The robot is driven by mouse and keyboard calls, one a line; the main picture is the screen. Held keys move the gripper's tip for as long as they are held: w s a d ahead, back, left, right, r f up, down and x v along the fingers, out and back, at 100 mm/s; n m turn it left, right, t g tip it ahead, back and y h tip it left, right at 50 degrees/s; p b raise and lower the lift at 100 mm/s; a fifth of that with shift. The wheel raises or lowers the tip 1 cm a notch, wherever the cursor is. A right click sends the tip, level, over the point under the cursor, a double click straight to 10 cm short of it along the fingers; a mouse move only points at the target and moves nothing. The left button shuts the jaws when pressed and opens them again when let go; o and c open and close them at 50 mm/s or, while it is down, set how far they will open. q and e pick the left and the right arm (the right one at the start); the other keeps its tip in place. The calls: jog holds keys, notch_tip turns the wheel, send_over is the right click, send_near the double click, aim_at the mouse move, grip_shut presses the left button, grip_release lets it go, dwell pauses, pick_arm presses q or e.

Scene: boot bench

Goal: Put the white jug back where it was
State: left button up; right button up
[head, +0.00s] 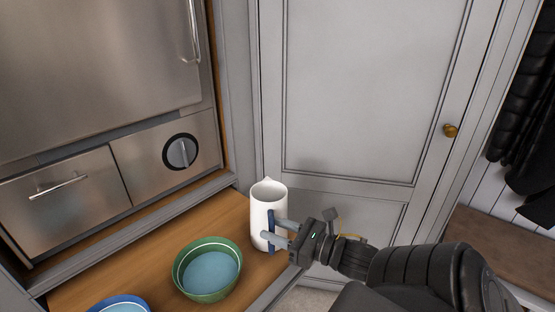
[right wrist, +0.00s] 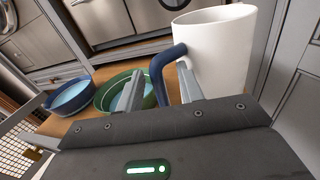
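The white jug (head: 262,206) stands upright on the wooden counter (head: 224,223), near its right edge, in the head view. Its blue handle (right wrist: 158,66) faces my right gripper. In the right wrist view the jug (right wrist: 232,50) fills the upper right. My right gripper (head: 270,230) reaches in from the right, at the handle. Its two fingers (right wrist: 159,72) are apart, with the handle showing between them and a gap visible. The fingertips partly hide the handle in the head view. My left gripper is not in view.
A green bowl (head: 188,285) stands left of the jug, and a blue bowl (head: 120,305) is at the bottom edge. A steel appliance with a dial (head: 181,151) is behind. A grey cupboard door (head: 360,90) stands right. Bare wood lies between jug and appliance.

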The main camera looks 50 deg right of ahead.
jog(key=o, duration=1.4)
jog(key=shift+s, duration=0.1)
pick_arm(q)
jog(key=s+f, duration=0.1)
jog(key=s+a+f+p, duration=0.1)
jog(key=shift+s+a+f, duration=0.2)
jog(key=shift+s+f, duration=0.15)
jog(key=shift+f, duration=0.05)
pick_arm(e)
jog(key=v, duration=1)
jog(key=shift+s, duration=0.35)
jog(key=shift+d, duration=0.1)
